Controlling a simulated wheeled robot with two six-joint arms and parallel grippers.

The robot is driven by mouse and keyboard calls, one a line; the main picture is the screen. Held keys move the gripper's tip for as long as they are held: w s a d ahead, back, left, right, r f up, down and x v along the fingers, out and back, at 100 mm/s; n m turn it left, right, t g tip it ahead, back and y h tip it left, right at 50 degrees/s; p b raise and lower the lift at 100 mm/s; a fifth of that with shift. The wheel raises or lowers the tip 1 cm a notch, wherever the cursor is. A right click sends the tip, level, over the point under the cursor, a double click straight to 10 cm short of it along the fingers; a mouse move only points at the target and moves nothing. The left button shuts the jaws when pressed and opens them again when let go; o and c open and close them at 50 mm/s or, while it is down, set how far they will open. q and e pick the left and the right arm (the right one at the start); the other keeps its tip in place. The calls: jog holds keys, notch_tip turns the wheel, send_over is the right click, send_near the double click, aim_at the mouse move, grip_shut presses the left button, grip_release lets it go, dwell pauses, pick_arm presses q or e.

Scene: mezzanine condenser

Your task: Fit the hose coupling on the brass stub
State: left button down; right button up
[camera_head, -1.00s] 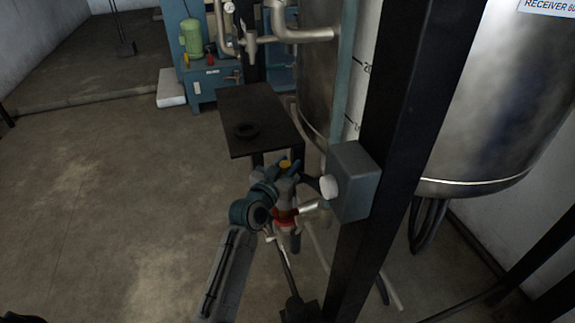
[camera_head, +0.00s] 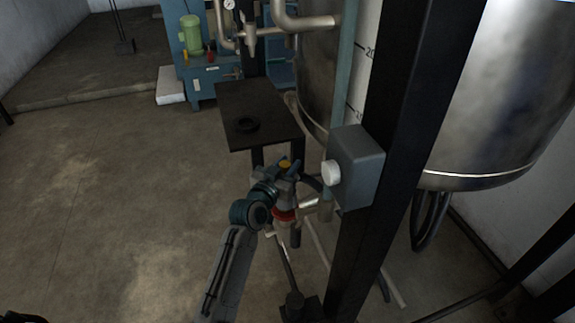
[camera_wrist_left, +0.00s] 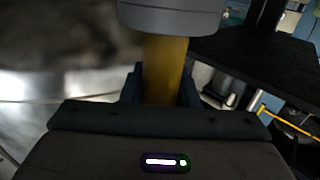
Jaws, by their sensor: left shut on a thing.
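My left gripper (camera_head: 288,169) is shut on a yellow, brass-coloured cylindrical piece (camera_head: 285,163), which I take to be part of the hose coupling. In the left wrist view the yellow cylinder (camera_wrist_left: 166,70) stands between the fingers, with a wider grey collar (camera_wrist_left: 170,14) at its top edge. A short dark hose-like piece (camera_head: 312,184) shows just right of the gripper, partly hidden. I cannot make out the brass stub as a separate thing, nor whether the held piece touches anything. My right gripper is not in view.
A grey box with a white round knob (camera_head: 357,160) on a black post (camera_head: 385,150) stands close right of the gripper. A large steel tank (camera_head: 500,110) fills the right. Floor at left is clear.

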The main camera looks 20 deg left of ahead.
pick_arm(q)
jog(key=shift+f+b, duration=0.9)
jog(key=shift+f, duration=0.1)
jog(key=c, duration=1)
grip_release()
jog(key=shift+c, duration=0.2)
jog(key=shift+f, duration=0.1)
jog(key=s+a, duration=0.2)
jog(key=s, duration=0.8)
jog(key=shift+s+b, duration=0.35)
jog(key=shift+b, duration=0.05)
